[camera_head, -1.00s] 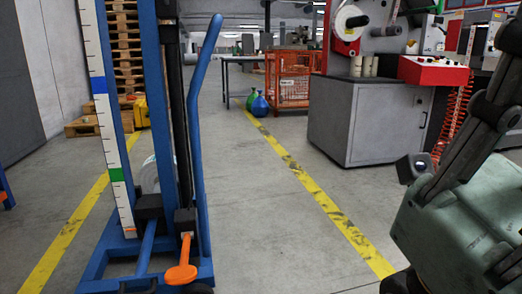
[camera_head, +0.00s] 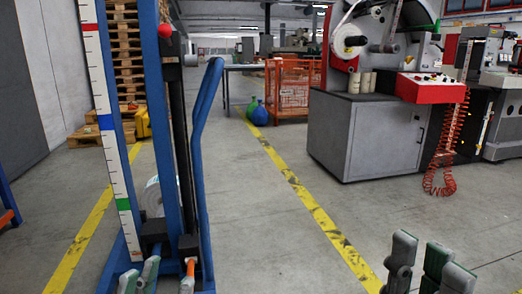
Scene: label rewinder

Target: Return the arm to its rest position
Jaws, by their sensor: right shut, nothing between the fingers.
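My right gripper (camera_head: 420,262) shows at the bottom right of the head view. Its grey-green fingers point up, it holds nothing, and it is over bare floor. My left gripper (camera_head: 168,280) shows at the bottom left, in front of the base of the blue lift. Only its fingertips are in view, with nothing seen between them. The rest of both arms is below the picture's edge.
A blue lift (camera_head: 165,120) with a ruler strip stands close at left. A label rewinder (camera_head: 375,125) with a red panel and coiled red hose stands at right. An orange cage (camera_head: 290,92) is further back. Floor between is clear.

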